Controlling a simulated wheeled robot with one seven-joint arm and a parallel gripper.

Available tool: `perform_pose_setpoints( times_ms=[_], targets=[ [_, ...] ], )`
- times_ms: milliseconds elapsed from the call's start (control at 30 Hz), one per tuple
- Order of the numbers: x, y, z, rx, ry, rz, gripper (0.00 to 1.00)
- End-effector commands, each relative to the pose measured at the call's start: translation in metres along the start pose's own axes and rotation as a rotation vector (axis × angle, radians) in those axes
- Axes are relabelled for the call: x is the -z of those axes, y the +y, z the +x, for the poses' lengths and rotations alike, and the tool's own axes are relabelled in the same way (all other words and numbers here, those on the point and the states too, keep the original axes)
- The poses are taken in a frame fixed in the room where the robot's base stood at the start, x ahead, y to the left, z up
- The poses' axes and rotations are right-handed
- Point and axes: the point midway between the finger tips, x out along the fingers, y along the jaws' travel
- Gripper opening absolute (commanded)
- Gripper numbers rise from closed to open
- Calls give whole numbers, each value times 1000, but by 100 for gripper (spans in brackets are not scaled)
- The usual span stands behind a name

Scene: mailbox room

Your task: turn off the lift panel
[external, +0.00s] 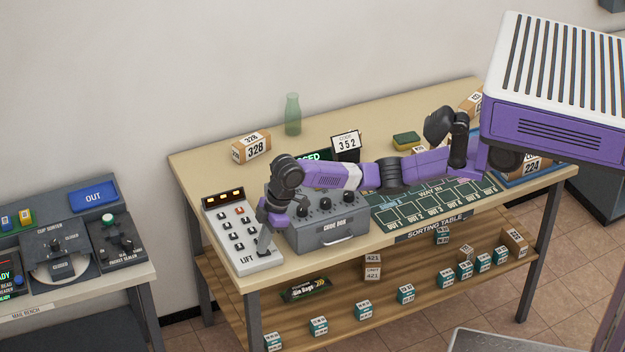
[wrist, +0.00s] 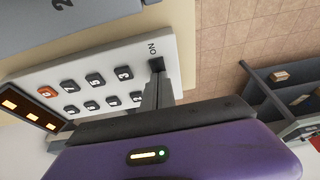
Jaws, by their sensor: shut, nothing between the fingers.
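The lift panel (external: 236,232) is a white keypad box at the left end of the sorting table, marked LIFT. It has dark buttons, one orange button (external: 240,211) and a dark display (external: 223,196) with lit orange marks. In the wrist view the panel (wrist: 140,55) shows its buttons, the lit display (wrist: 27,106) and the word ON near a dark switch (wrist: 156,65) at its end. My gripper (external: 264,252) is shut and empty, pointing down at the panel's near end. In the wrist view my fingertips (wrist: 158,80) are at the switch and partly hide it; contact is unclear.
A grey code box (external: 328,231) with dark knobs stands right beside the panel, close to my wrist. A carton marked 328 (external: 251,148) and a green bottle (external: 292,114) stand at the back. The sorting table (external: 205,163) has bare top behind the panel.

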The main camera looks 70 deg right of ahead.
Motion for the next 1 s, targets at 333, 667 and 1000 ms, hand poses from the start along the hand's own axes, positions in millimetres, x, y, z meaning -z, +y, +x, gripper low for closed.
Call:
perform_pose_setpoints(
  times_ms=[333, 667, 1000],
  targets=[
    [0, 0, 5, 1, -2, 0, 0],
    [-11, -1, 2, 3, -8, 2, 0],
    [-18, 0, 2, 2, -10, 2, 0]
  ],
)
